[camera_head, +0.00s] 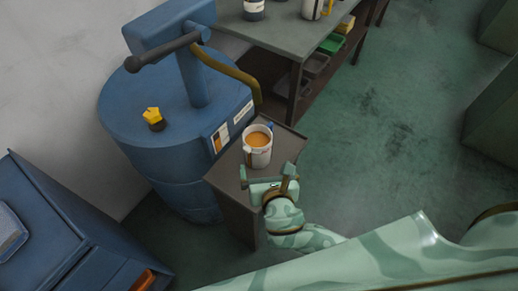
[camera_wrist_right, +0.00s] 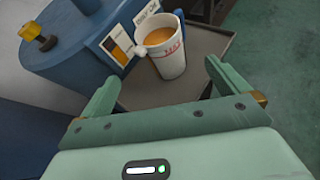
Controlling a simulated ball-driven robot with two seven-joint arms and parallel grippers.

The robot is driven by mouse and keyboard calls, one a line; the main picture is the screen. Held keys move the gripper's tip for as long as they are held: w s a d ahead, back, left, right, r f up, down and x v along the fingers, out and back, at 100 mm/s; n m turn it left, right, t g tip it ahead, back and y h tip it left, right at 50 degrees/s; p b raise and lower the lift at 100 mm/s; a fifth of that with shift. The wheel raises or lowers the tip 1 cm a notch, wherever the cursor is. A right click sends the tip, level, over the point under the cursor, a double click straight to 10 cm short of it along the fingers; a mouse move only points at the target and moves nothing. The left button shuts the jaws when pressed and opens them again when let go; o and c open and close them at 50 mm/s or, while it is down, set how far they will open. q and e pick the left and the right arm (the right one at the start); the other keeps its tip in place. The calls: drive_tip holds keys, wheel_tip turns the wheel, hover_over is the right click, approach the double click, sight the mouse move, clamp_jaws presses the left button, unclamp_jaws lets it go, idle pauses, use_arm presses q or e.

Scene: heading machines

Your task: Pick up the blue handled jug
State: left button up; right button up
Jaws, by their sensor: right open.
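A white jug (camera_head: 259,157) with orange-brown liquid stands upright on a small dark side table (camera_head: 226,178). A small blue part shows at its far right rim in the head view; whether this belongs to the handle is unclear. In the right wrist view the jug (camera_wrist_right: 172,64) has reddish marks on its wall and a pale handle-like part on its left. My right gripper (camera_head: 268,178) is open and empty, just on the near side of the jug. In the wrist view its fingers (camera_wrist_right: 160,76) lie left and right of the jug's lower part, apart from it. My left gripper is not in view.
A blue drum-shaped machine (camera_head: 150,155) with a crank arm and yellow knob (camera_head: 153,115) stands close left of the side table. A workbench (camera_head: 290,35) with containers is behind. A blue cabinet (camera_head: 60,240) is at lower left. Green floor (camera_head: 390,120) is clear on the right.

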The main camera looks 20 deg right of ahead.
wheel_tip(320, 180, up, 2)
drive_tip(key=w+n, duration=0.1)
drive_tip(key=b, duration=0.3)
approach(255, 128)
drive_tip(key=w+f, duration=0.1)
drive_tip(key=shift+t, duration=0.3)
drive_tip(key=b+x, duration=0.1)
drive_tip(key=x, duration=0.1)
drive_tip(key=b+x, duration=0.2)
drive_tip(key=x, duration=0.1)
drive_tip(key=shift+w+d+f, duration=0.15)
drive_tip(key=shift+w+f, duration=0.05)
drive_tip(key=shift+f, duration=0.15)
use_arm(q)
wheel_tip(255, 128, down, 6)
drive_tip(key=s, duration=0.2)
use_arm(e)
drive_tip(key=shift+s+r, duration=0.1)
drive_tip(key=c, duration=1.3)
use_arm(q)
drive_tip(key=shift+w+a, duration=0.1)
use_arm(e)
drive_tip(key=shift+r, duration=0.1)
